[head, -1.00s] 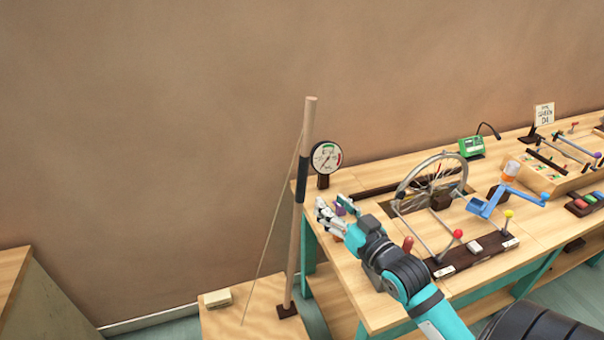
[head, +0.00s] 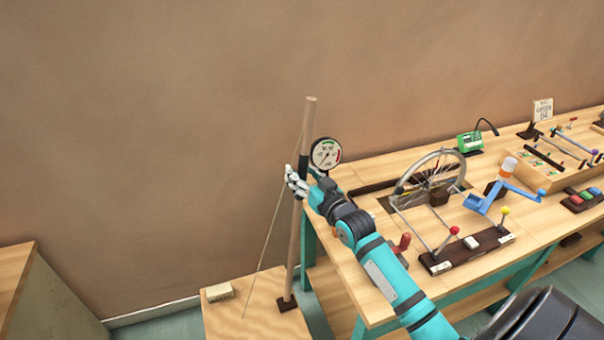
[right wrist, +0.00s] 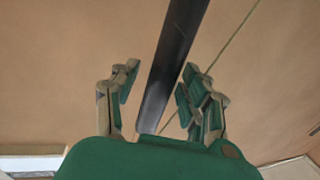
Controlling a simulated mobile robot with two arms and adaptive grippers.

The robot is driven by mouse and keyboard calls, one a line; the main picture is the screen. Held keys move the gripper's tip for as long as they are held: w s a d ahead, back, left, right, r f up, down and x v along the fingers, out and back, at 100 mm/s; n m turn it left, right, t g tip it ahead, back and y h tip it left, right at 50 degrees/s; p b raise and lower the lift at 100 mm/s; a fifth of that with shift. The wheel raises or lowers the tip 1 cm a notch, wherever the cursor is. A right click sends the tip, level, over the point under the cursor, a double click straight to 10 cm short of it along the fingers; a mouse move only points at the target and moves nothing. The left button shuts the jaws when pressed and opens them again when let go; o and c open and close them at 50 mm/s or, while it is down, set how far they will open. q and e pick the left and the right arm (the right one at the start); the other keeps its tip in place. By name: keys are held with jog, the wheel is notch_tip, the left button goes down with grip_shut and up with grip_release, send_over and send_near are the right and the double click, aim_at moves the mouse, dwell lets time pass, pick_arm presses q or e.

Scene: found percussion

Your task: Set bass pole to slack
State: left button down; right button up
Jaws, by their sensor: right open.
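The bass pole (head: 294,250) is a tall wooden rod standing on a low box, tilted slightly to the right at its top. Its dark grip section (head: 304,161) is partly hidden by my gripper; in the right wrist view the dark grip (right wrist: 170,65) runs between the fingers. A thin string (head: 265,243) runs from the pole's upper part down to the box on the left. My right gripper (head: 294,182) is open, with its fingers on both sides of the grip. A round dial gauge (head: 326,153) stands just right of the pole. My left gripper is not in view.
The workbench (head: 365,290) to the right bears a spoked wheel (head: 431,177), a blue crank (head: 487,204), a lever base with red and yellow knobs (head: 467,249), and a green device (head: 470,142). Space left of the pole is free.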

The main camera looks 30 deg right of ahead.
jog(key=shift+c, duration=0.4)
grip_shut()
